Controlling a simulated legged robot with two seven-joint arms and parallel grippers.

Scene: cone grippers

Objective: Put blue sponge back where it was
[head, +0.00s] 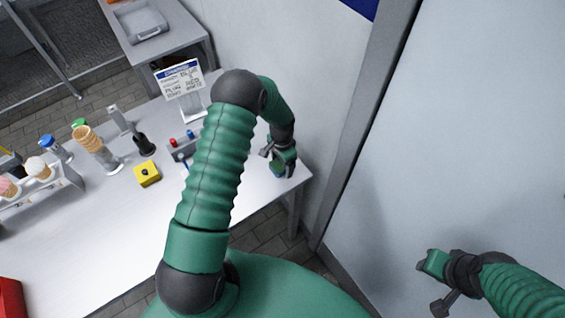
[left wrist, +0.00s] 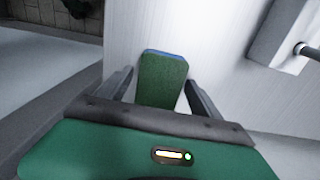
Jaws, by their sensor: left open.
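The blue sponge (left wrist: 163,80) has a green broad face and a thin blue edge. In the left wrist view it stands between the two fingers of my left gripper (left wrist: 158,92), with a gap to each finger. In the head view my left gripper (head: 273,157) is open at the right end of the white table, and the sponge (head: 278,169) shows there only as a small bluish patch, partly hidden by the gripper.
The white table (head: 110,240) holds a cone rack (head: 42,183), stacked cones (head: 88,139), a yellow box with a black button (head: 147,173), a small grey box (head: 184,148) and a sign (head: 180,80). A wall stands behind the table's right end. The table's front is clear.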

